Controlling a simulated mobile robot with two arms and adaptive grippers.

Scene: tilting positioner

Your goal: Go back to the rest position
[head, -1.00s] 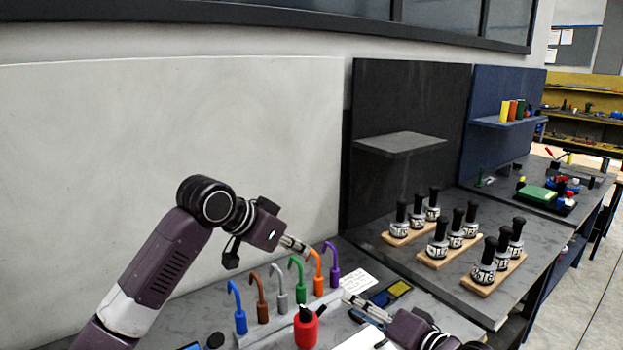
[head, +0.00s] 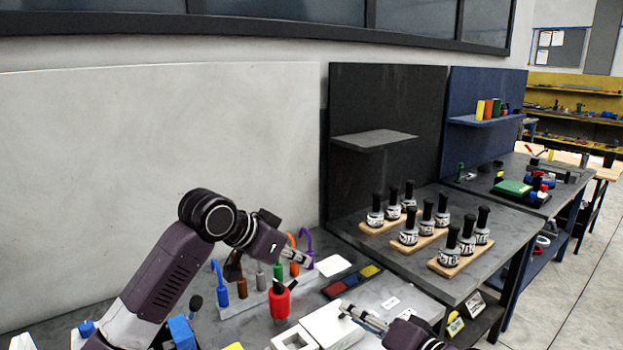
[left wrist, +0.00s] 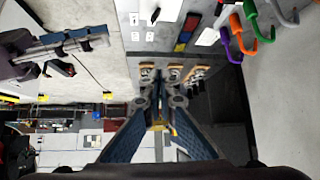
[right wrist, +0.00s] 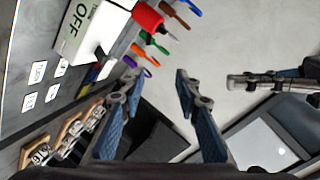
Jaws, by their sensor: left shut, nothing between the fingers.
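My left gripper (head: 297,256) hangs over the bench in front of the row of coloured hooks in the head view, and partly covers them. Its fingers are shut with nothing between them; they also show in the left wrist view (left wrist: 159,95). My right gripper (head: 358,315) is lower and further right, above a white box (head: 325,325). In the right wrist view its two fingers (right wrist: 156,78) stand apart with nothing between them. Both grippers are clear of the objects as far as I can see.
The hooks (head: 221,290) stand in a pale rack, with a red bottle (head: 280,301) in front. A tray with coloured sections (head: 352,283) lies to the right. Labelled black-topped bottles stand on wooden boards (head: 460,262) on the neighbouring bench. A grey wall (head: 160,150) rises behind.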

